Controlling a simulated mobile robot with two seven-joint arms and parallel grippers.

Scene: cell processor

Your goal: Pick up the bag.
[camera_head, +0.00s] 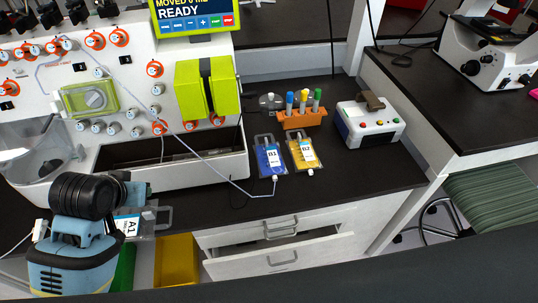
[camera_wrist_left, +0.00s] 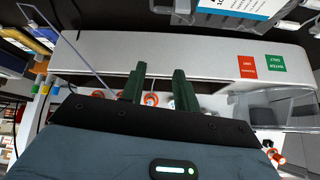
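A clear bag labelled A1 (camera_head: 133,225) lies at the left front of the dark counter, partly hidden behind my left arm. Part of a bag with a white label (camera_wrist_left: 235,8) shows at the top of the left wrist view. A blue bag labelled B1 (camera_head: 270,160), with a thin tube, and a yellow bag labelled B2 (camera_head: 303,157) lie side by side on the counter. In the left wrist view, my left gripper (camera_wrist_left: 159,82) has its two dark green fingers apart, with nothing visibly held between them. Its fingertips are hidden in the head view. My right gripper is not in view.
The white processor (camera_head: 200,172) with knobs and tubing stands behind A1. An orange rack (camera_head: 303,119) of colored tubes and a white box with buttons (camera_head: 370,128) stand to the right. A yellow bin (camera_head: 176,262) and partly open drawer (camera_head: 280,260) are below the counter.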

